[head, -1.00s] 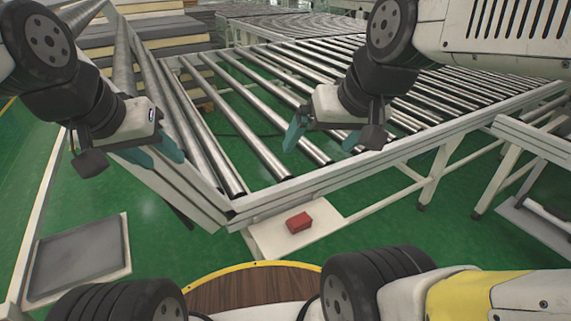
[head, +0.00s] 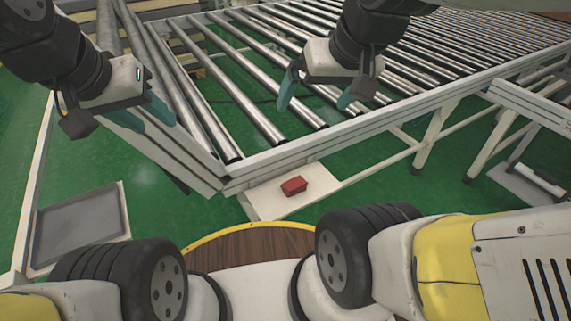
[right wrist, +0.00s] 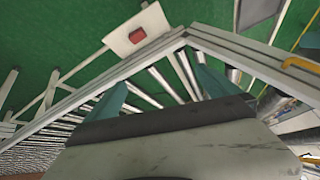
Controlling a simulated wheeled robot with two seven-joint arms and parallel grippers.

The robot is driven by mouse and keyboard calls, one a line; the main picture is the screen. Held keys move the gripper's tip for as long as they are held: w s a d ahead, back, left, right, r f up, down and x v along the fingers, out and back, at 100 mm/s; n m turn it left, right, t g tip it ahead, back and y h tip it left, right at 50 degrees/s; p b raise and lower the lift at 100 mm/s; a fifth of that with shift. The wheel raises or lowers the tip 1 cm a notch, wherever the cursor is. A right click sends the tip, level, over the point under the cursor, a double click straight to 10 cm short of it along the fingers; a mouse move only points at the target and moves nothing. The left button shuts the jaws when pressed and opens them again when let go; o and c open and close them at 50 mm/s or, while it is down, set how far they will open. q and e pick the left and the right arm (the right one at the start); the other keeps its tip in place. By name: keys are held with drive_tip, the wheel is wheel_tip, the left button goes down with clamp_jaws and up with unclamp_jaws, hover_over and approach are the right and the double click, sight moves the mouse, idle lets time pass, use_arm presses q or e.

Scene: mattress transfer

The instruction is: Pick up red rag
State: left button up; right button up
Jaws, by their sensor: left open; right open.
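The red rag (head: 294,186) is a small red block-like shape. It lies on a white shelf (head: 262,205) low under the near corner of the roller conveyor. The rag also shows in the right wrist view (right wrist: 137,35), near the top. My right gripper (head: 315,98) is open and empty above the conveyor rollers, behind and above the rag. Its teal fingers also show in the right wrist view (right wrist: 160,85). My left gripper (head: 148,118) is open and empty over the left rail of the conveyor, to the left of the rag.
The conveyor's front rail (head: 330,148) runs just above and behind the shelf. A grey tray-like panel (head: 80,225) lies at lower left. A second white frame (head: 535,105) stands at right. Green floor (head: 370,175) is open right of the shelf.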

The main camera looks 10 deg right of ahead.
drive_tip(key=w+d+f+g+h, duration=0.2)
drive_tip(key=w+f, duration=0.4)
drive_tip(key=w, duration=0.4)
drive_tip(key=n+g, duration=0.3)
drive_tip(key=g, duration=0.1)
hover_over(294, 183)
drive_tip(key=f, duration=3.3)
drive_tip(key=shift+d+f, duration=0.2)
drive_tip(key=f, duration=0.8)
drive_tip(key=shift+a+f, duration=0.15)
drive_tip(key=shift+a, duration=0.05)
drive_tip(key=c, duration=1.5)
drive_tip(key=shift+c, duration=0.2)
drive_tip(key=shift+w, duration=0.1)
